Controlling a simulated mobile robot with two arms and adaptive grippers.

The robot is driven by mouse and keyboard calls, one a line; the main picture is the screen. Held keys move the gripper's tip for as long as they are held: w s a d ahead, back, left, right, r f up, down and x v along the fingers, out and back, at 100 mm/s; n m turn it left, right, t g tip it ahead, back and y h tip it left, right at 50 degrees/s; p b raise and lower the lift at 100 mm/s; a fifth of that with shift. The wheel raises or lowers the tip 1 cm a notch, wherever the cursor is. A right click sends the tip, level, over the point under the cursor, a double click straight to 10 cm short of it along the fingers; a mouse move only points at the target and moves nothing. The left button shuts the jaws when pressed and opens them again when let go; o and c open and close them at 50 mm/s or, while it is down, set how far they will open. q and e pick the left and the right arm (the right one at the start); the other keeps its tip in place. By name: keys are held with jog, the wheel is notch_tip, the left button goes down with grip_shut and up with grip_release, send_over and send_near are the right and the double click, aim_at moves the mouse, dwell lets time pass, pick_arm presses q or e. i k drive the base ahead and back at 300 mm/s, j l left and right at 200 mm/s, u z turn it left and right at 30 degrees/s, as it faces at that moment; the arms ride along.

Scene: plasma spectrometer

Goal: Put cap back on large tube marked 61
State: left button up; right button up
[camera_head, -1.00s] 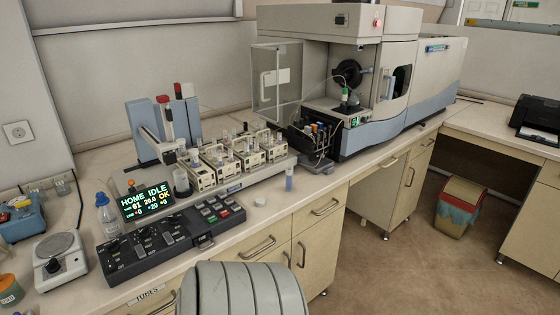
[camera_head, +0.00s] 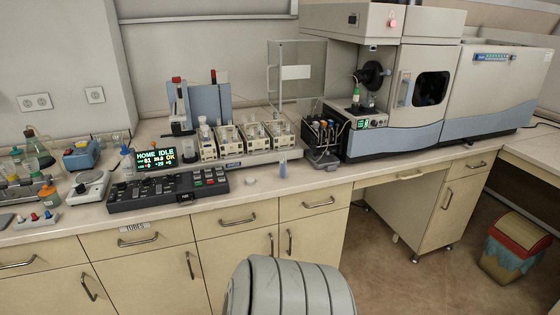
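The lit display (camera_head: 156,158) reads HOME IDLE with the number 61 and OK. Neither of my grippers shows in the head view.
The large spectrometer (camera_head: 400,90) fills the right. Bottles and a scale (camera_head: 90,187) crowd the left end. The bench front around the tube is clear.

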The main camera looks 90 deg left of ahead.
aim_at(282, 156)
jog(key=i+j+u, duration=0.15)
jog(key=i+u, duration=0.25)
jog(key=i, duration=0.25)
jog(key=i+u, duration=0.45)
jog(key=i, duration=0.15)
jog(key=i+l+u, duration=0.4)
jog(key=i, duration=0.2)
jog(key=i+j+u, duration=0.15)
jog(key=u, duration=0.3)
jog(key=i+u, duration=0.55)
jog(key=u, duration=0.3)
jog(key=i+u, duration=0.25)
jog(key=u, duration=0.2)
jog(key=i+l+u, duration=0.25)
jog(key=u, duration=0.15)
jog(key=i+u, duration=0.4)
jog(key=i+l+u, duration=0.15)
jog(key=u, duration=0.3)
jog(key=i, duration=0.05)
